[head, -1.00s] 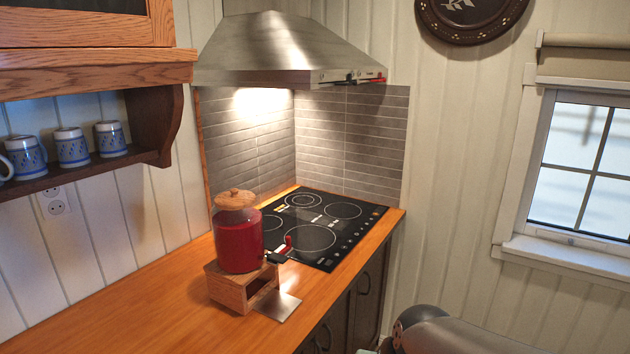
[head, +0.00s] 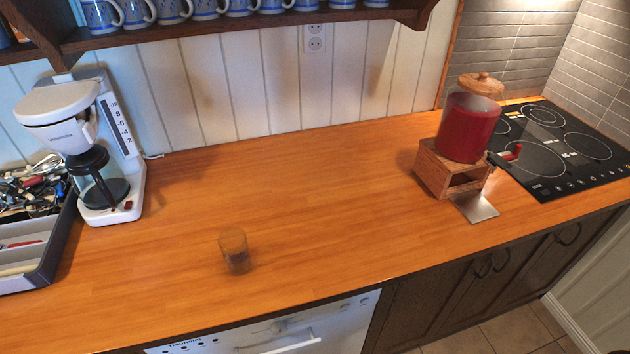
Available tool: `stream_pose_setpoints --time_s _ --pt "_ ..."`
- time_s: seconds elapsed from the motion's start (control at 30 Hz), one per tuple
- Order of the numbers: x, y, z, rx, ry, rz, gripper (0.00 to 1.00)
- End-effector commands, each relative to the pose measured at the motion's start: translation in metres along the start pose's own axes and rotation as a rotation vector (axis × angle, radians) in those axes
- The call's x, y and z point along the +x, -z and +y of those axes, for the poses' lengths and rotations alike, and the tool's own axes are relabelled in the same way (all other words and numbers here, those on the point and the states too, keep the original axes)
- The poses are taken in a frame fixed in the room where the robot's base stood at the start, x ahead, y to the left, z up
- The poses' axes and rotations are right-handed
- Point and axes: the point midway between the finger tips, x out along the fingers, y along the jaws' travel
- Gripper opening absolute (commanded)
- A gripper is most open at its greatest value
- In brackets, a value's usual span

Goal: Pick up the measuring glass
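A small clear glass (head: 235,252), which looks like the measuring glass, stands upright on the wooden counter, left of the picture's middle and near the front edge. Its contents and any markings are too small to make out. My gripper is not in view now, so I cannot see whether it is open or shut.
A white coffee maker (head: 84,148) and a utensil tray (head: 50,262) stand at the left. Counter (head: 300,195) around the glass is clear.

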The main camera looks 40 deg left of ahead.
Motion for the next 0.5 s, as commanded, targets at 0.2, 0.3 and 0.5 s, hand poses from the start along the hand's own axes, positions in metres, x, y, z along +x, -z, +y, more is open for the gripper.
stream_pose_setpoints --time_s 0.2,0.3,0.5 --pt "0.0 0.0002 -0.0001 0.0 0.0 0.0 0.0" --pt "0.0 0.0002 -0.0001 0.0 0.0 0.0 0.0" --pt "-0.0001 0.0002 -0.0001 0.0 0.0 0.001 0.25"
